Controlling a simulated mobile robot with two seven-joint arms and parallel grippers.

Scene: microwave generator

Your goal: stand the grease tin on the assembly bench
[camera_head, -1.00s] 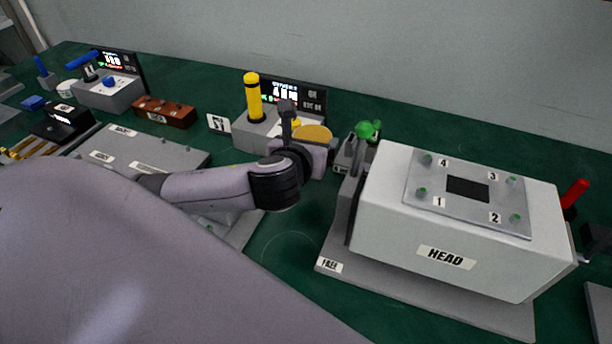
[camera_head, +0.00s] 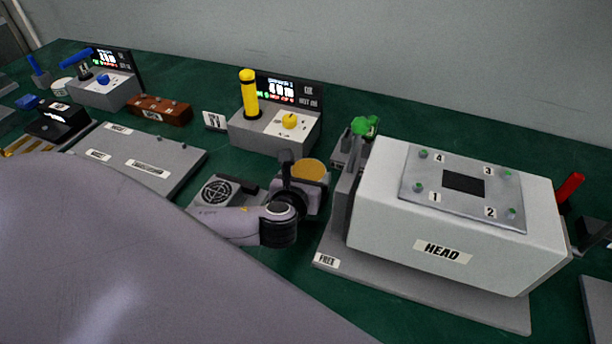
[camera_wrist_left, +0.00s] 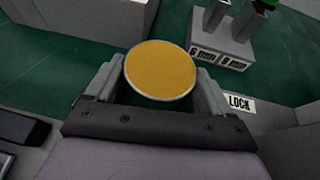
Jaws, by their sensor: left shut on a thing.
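The grease tin shows as a round amber-yellow top (camera_head: 310,170) beside the left side of the HEAD block. My left gripper (camera_head: 304,188) is shut on it, and its fingers stand on either side of the tin in the left wrist view (camera_wrist_left: 160,72). The tin's top faces up and looks about level. The gripper hides most of the tin's side, and I cannot tell whether its base touches the bench. The assembly bench has a green top (camera_head: 400,112). My right gripper is not in view.
The big white HEAD block (camera_head: 455,235) stands close to the right on a grey base. A yellow-handled station (camera_head: 275,130) is behind. A grey plate (camera_head: 140,155) and a fan unit (camera_head: 222,190) lie to the left.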

